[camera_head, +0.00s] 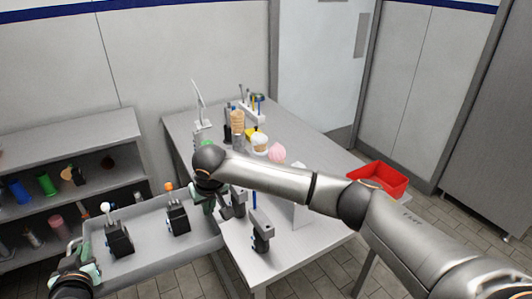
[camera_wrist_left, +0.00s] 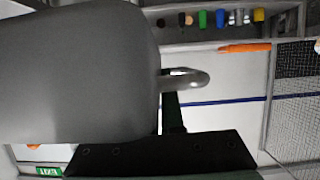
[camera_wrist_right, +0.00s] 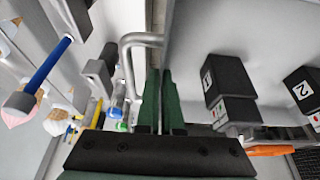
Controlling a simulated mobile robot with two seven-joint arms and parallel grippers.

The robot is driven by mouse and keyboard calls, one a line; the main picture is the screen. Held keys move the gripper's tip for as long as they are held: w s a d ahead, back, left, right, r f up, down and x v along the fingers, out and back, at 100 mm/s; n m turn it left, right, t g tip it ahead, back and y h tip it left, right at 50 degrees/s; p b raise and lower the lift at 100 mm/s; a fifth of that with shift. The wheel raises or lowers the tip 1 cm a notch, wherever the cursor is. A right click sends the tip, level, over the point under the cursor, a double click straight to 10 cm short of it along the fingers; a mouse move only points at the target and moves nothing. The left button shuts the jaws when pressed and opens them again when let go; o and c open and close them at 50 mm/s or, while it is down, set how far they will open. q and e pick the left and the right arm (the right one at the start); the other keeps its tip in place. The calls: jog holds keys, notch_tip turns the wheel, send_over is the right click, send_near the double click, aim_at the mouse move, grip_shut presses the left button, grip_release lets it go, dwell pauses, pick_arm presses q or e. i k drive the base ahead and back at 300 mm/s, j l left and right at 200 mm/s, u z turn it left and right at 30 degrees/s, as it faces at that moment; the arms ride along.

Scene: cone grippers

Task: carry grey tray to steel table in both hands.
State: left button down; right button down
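The grey tray (camera_head: 150,257) hangs between my two hands, left of the steel table (camera_head: 290,262), with no support visible under it. Two black blocks with knobs, one white (camera_head: 119,240) and one orange (camera_head: 177,218), stand upright in it; labels 1 and 2 show in the right wrist view (camera_wrist_right: 225,85). My left gripper (camera_head: 88,270) is at the tray's left end, its fingers at a metal handle (camera_wrist_left: 188,79). My right gripper (camera_wrist_right: 155,100) is at the right end, fingers close together at the other handle (camera_wrist_right: 140,40). The exact finger contact is partly hidden.
The table's near end holds dark clamp-like blocks (camera_head: 262,232); bottles, a pink item (camera_head: 277,152) and tools stand farther back. A red bin (camera_head: 378,178) is at the table's right. A shelf (camera_head: 60,150) with coloured containers stands behind the tray. My right arm crosses over the table.

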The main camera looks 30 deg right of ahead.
aim_at(321, 163)
jog(key=k+l, duration=0.25)
jog(key=k, duration=0.15)
jog(key=k+l+z, duration=0.15)
jog(key=l, duration=0.25)
jog(key=l+z, duration=0.5)
jog(key=l, duration=0.9)
jog(key=i+l+u, duration=0.1)
jog(key=i+l, duration=0.3)
jog(key=i+l+u, duration=0.25)
jog(key=i, duration=0.3)
jog(key=i+l+u, duration=0.2)
jog(key=i+l, duration=0.25)
jog(key=i, duration=0.1)
